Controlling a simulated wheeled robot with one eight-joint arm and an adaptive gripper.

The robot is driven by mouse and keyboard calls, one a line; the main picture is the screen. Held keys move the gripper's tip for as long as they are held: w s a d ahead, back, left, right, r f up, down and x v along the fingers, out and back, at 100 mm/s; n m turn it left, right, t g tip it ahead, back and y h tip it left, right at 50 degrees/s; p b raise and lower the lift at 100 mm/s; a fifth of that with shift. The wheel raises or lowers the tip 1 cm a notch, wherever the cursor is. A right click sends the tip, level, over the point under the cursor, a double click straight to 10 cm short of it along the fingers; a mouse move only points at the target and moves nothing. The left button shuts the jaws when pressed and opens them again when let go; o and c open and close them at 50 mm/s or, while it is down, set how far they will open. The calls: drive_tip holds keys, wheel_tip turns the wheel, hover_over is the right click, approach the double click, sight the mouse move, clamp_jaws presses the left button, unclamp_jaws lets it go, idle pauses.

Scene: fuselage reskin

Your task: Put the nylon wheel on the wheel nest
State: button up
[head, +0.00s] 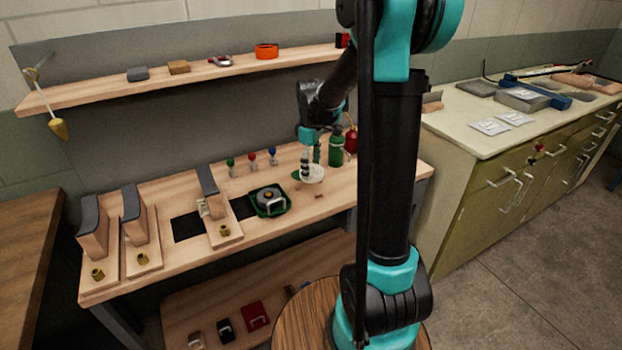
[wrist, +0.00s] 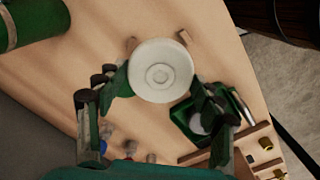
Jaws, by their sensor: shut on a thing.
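The nylon wheel is a white disc with a ringed hub (wrist: 161,75), seen face-on in the wrist view and at the bench's right part in the head view (head: 314,174). My gripper (head: 308,173) has its green fingers on both sides of the wheel and is shut on it; the fingers also show in the wrist view (wrist: 160,85). Two small wooden blocks, seemingly parts of the wheel nest (wrist: 186,38), show just beyond the wheel's rim. A small brown piece shows below the wheel in the head view (head: 319,195). The wheel hides the space between the blocks, so contact cannot be told.
A green tray (head: 286,207) with a round part and a pale handle lies left of the wheel. A green bottle (head: 335,146) and a red can (head: 351,140) stand behind. Small coloured-topped items (head: 252,160) and wooden stands (head: 225,237) are further left. A shelf (head: 200,78) runs above.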

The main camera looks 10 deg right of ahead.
sight(312, 170)
drive_tip(key=shift+f, duration=2.45)
drive_tip(key=shift+f, duration=0.1)
drive_tip(key=o, duration=1.3)
drive_tip(key=shift+c, duration=0.2)
wheel_tip(312, 170, up, 12)
drive_tip(key=shift+r, duration=0.1)
drive_tip(key=shift+s+d, duration=0.15)
drive_tip(key=shift+s, duration=0.2)
drive_tip(key=s+d+f+m+t, duration=0.2)
drive_tip(key=s+f+m, duration=0.3)
drive_tip(key=s, duration=0.5)
drive_tip(key=s+d+f+m+t, duration=0.2)
drive_tip(key=s+f+m, duration=0.4)
drive_tip(key=s, duration=0.5)
drive_tip(key=shift+s+f+m, duration=0.2)
drive_tip(key=shift+f+m, duration=0.1)
drive_tip(key=shift+f, duration=0.05)
